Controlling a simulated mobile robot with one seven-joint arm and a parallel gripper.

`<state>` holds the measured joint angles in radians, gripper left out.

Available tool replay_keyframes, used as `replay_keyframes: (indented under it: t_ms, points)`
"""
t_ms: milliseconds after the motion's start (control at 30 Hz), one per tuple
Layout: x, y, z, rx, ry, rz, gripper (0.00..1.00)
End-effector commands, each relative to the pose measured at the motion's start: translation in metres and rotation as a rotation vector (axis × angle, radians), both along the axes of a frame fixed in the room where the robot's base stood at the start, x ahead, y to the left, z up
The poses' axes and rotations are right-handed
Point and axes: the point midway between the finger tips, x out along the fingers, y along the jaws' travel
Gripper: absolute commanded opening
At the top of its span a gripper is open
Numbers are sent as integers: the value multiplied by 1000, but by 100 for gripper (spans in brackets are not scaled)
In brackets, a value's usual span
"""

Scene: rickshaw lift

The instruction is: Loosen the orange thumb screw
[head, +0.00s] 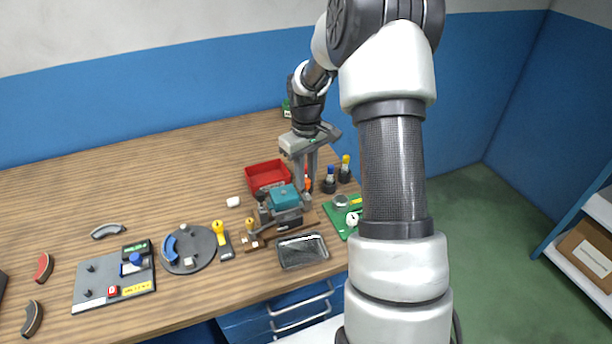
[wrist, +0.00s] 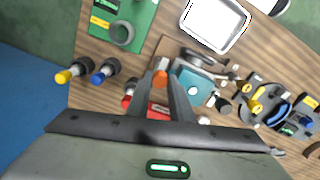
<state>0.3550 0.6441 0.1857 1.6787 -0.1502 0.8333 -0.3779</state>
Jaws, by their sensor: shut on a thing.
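The orange thumb screw (wrist: 160,78) shows between my fingertips in the wrist view, and a small part of it (head: 308,185) shows in the head view. It stands beside the teal block (head: 285,195) of the clamp-like fixture, and the block also shows in the wrist view (wrist: 193,84). My gripper (head: 305,184) reaches down from above. In the wrist view my gripper (wrist: 163,84) is shut on the orange thumb screw, with the fingers at its sides. The fingers hide part of the screw and its lower end.
A red bin (head: 268,175) stands just behind the fixture. A blue-topped driver (head: 329,180) and a yellow-topped one (head: 345,169) stand to the right. A green board (head: 338,221) and a grey tray (head: 302,251) lie near the front. The table's back left is clear.

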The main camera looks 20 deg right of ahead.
Motion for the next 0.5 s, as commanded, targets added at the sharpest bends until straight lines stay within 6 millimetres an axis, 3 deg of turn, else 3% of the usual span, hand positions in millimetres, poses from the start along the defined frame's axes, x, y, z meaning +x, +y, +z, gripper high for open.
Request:
replay_keyframes:
  t_ms: [233,267,367,500]
  points:
    - [1,0,1,-1,-4,2,0]
    - [1,0,1,-1,-4,2,21]
    - [1,0,1,-1,-3,1,38]
    - [1,0,1,0,-2,0,38]
